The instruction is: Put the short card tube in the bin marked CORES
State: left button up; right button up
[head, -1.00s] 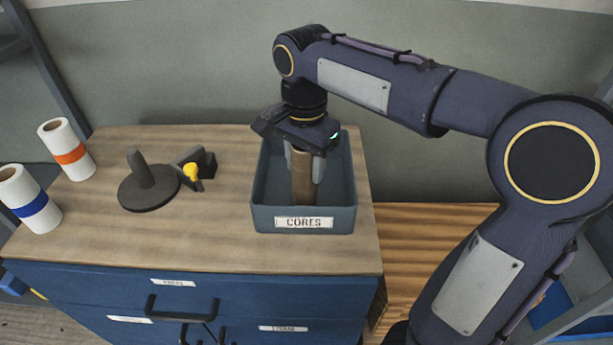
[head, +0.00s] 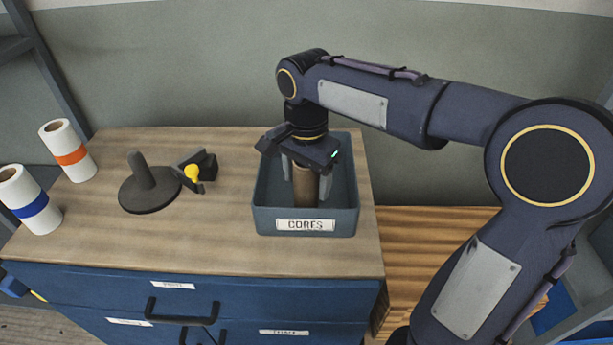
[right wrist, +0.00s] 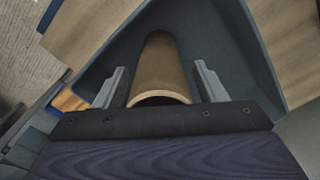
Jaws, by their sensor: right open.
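The short card tube (head: 305,187) is brown and stands inside the grey-blue bin marked CORES (head: 334,222). In the right wrist view the tube (right wrist: 160,72) appears within the bin (right wrist: 228,45), its near end rim facing the camera. My right gripper (head: 306,184) is over the bin with its fingers down inside it, one on each side of the tube. In the right wrist view the gripper (right wrist: 158,82) is open, with a gap between each finger and the tube. The tube's lower end is hidden behind the bin's front wall. My left gripper is not in view.
Two white rolls, orange-banded (head: 68,150) and blue-banded (head: 30,199), stand at the left.

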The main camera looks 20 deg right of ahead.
notch_tip(320, 180, up, 12)
jog(key=p, duration=0.2)
jog(key=s+f+n+t+y, duration=0.1)
jog(key=s+f+n+t, duration=0.1)
jog(key=s+f, duration=0.3)
jog(key=s+f+n+t+y, duration=0.1)
jog(key=s+f+n, duration=0.3)
jog(key=s+n, duration=0.1)
jog(key=s+f+n+t+y, duration=0.2)
jog(key=s+f+n, duration=0.1)
jog(key=s+f, duration=0.2)
jog(key=shift+s+d+f+t, duration=0.15)
jog(key=shift+s+d+f, duration=0.05)
jog(key=shift+s, duration=0.5)
jog(key=shift+s+d+f+t, duration=0.15)
jog(key=shift+s, duration=0.5)
jog(key=shift+s+a+f+n, duration=0.1)
jog(key=shift+s+f+n, duration=0.05)
jog(key=shift+f+n, duration=0.25)
